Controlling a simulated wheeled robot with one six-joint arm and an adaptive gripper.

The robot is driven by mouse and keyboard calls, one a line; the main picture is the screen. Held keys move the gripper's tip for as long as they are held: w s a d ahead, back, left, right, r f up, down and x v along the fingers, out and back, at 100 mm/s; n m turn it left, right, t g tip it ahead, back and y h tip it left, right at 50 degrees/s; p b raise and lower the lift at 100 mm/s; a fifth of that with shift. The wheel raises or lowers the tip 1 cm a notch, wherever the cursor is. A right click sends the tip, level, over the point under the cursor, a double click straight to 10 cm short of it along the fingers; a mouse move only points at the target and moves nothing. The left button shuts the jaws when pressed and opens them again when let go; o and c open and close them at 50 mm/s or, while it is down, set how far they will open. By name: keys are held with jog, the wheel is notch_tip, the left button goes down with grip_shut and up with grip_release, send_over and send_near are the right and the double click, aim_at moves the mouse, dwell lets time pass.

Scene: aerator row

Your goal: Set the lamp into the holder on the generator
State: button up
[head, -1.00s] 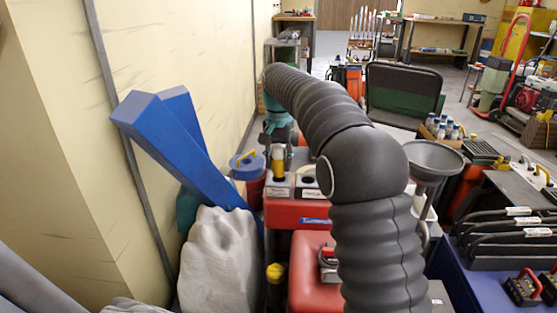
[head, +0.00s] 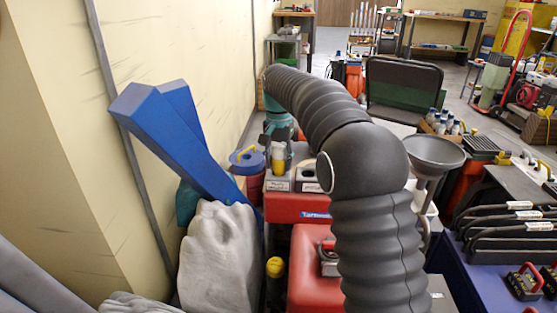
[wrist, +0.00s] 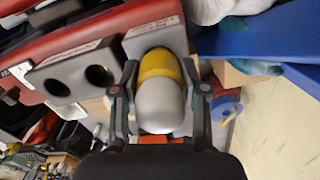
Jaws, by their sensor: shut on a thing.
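The lamp, with a silver-grey rounded body and a yellow band, shows in the wrist view (wrist: 160,105) between the two fingers of my gripper (wrist: 160,80), which is shut on it. Its yellow end lies against or over a grey holder block (wrist: 150,33); whether it sits in an opening there is hidden. In the head view the yellow of the lamp (head: 278,160) shows just above the holder block (head: 278,184), below my gripper (head: 278,138). The blocks stand on the red generator (head: 300,207).
A second grey block with two dark holes (wrist: 70,75) is beside the holder. A blue-lidded container (head: 248,160) and crossed blue beams (head: 165,120) are close on the left. A grey funnel (head: 435,153) stands to the right of my arm.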

jog(key=shift+f, duration=0.6)
jog(key=o, duration=1.2)
jog(key=shift+o, duration=0.2)
